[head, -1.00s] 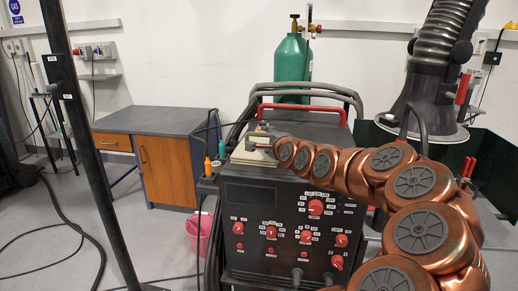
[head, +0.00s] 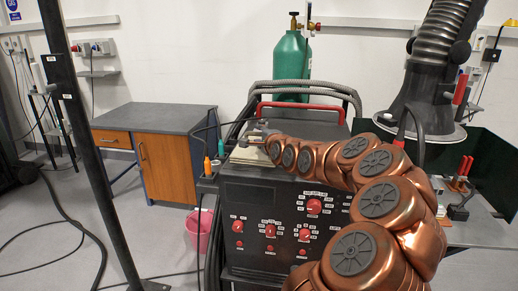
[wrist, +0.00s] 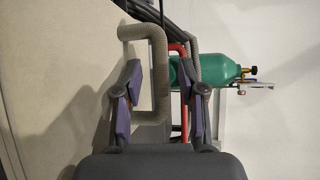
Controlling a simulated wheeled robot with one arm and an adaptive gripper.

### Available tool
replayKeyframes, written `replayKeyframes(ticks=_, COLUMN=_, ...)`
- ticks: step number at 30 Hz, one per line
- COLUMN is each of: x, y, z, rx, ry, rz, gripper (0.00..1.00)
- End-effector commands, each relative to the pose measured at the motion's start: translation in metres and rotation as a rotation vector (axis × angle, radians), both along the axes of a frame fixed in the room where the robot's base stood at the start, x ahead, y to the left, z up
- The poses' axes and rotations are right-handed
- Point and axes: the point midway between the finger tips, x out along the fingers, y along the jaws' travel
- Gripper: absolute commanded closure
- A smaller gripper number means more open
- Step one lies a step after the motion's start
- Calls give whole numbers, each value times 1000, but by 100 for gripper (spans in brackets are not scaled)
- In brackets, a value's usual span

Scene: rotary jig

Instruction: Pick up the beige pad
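The beige pad (head: 250,156) lies flat on the left front part of the top of the black welding machine (head: 275,200), in the head view. It is partly hidden by the end of my arm. My gripper (head: 254,137) is small in the head view and close to the pad, seemingly above it. In the wrist view my gripper (wrist: 165,82) has its two fingers apart, with nothing held between them.
A red handle (head: 300,106) and grey hoses (head: 325,90) run behind the machine top, near a green gas cylinder (head: 292,62). Small bottles (head: 207,166) stand at the machine's left. A cabinet (head: 165,160) is further left, and a black post (head: 85,150) stands nearer.

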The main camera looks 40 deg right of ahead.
Motion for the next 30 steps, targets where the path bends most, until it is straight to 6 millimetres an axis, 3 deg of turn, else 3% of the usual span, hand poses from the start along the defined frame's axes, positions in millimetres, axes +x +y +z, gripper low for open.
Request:
replayKeyframes(ticks=2, x=0, y=0, z=0, rx=0, ry=0, rz=0, gripper=71)
replayKeyframes(ticks=10, x=0, y=0, z=0, rx=0, ry=0, rz=0, gripper=99)
replayKeyframes(ticks=30, x=0, y=0, z=0, rx=0, ry=1, rz=0, gripper=100)
